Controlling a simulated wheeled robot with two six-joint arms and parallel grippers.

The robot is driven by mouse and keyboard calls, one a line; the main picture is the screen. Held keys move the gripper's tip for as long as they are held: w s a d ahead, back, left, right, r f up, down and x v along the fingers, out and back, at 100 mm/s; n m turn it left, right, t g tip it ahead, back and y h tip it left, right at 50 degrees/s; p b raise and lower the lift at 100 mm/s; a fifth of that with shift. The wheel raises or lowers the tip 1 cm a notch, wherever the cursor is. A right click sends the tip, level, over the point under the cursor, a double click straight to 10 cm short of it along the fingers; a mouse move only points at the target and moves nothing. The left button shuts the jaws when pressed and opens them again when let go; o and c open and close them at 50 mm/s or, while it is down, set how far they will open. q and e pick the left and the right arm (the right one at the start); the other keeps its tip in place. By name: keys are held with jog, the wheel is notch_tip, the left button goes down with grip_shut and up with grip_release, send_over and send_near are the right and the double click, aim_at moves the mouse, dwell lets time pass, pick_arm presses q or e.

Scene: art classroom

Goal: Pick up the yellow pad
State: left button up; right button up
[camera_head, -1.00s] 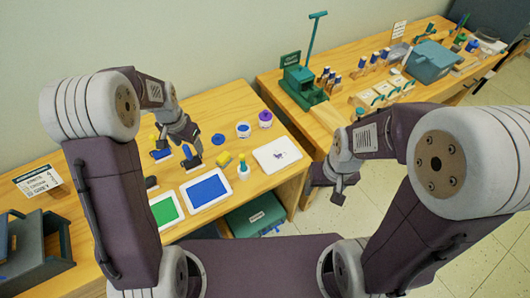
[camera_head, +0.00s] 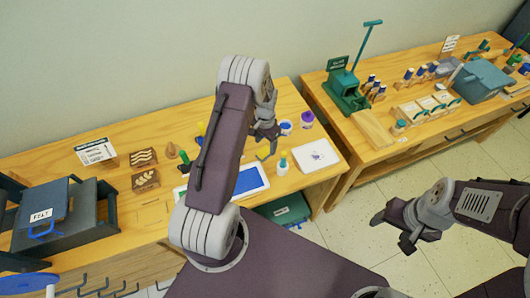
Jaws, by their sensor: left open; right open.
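I cannot make out the yellow pad in the head view; my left arm and gripper cover part of the table around the blue panel. My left gripper (camera_head: 266,151) is open over the table, just above the blue panel (camera_head: 250,180) and left of a small bottle (camera_head: 283,164). I see nothing held in it. My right gripper (camera_head: 392,232) is open and empty over the floor, to the right of the table.
A white sheet (camera_head: 316,156), a purple-topped jar (camera_head: 306,120) and a blue-and-white pot (camera_head: 285,128) stand near the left gripper. Carved blocks (camera_head: 145,181), a sign (camera_head: 96,151) and a dark press (camera_head: 55,215) are at left. A second table (camera_head: 375,130) stands right.

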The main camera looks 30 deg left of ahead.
aim_at(264, 150)
pick_arm(q)
jog(key=shift+a+f, duration=0.1)
jog(key=shift+f, duration=0.5)
jog(key=f, duration=0.1)
jog(key=f+p, duration=0.1)
jog(key=f, duration=0.2)
jog(key=shift+w+a+f+p, duration=0.1)
jog(key=shift+a+f+p, duration=0.15)
jog(key=shift+a+p, duration=0.05)
jog(key=shift+f, duration=0.35)
grip_shut()
jog(key=shift+w+r, duration=0.1)
jog(key=shift+r, duration=0.45)
notch_tip(264, 150, up, 3)
jog(key=shift+f+b, duration=0.1)
jog(key=shift+b, duration=0.6)
jog(key=w+d+r+b, duration=0.2)
jog(key=d+r, duration=0.5)
jog(key=d, duration=0.4)
jog(key=shift+w+b, duration=0.3)
jog(key=shift+w, duration=0.5)
